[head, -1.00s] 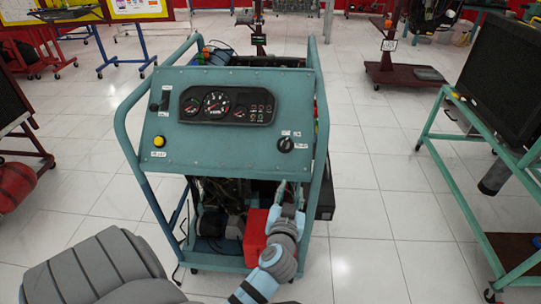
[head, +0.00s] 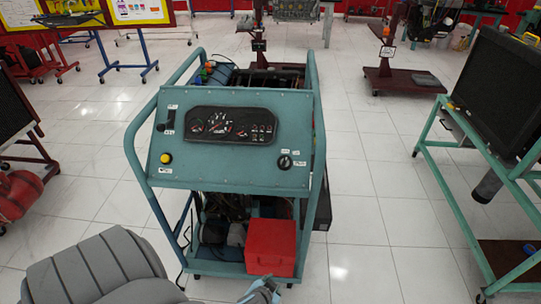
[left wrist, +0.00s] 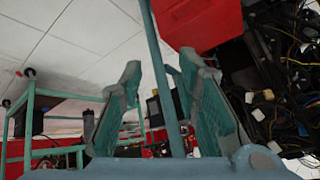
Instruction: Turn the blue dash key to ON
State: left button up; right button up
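The teal dash panel (head: 225,145) of the engine trainer faces me in the head view. A small round dark key switch (head: 285,162) with pale labels around it sits on the panel's right side. The key's blue colour and its exact angle are too small to tell. An arm end, which looks like my left gripper (head: 262,288), shows at the bottom edge, below the panel and by the red box. In the left wrist view my left gripper (left wrist: 160,115) has its fingers apart with nothing held between them. It is away from the key. My right gripper is not in view.
The red box (head: 270,247) sits low in the trainer's frame and also shows close in the left wrist view (left wrist: 197,20). A stand with a black screen (head: 500,90) is at the right. Floor between is clear.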

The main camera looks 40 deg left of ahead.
pick_arm(q)
jog(key=shift+s+f, duration=0.25)
jog(key=shift+s, duration=0.05)
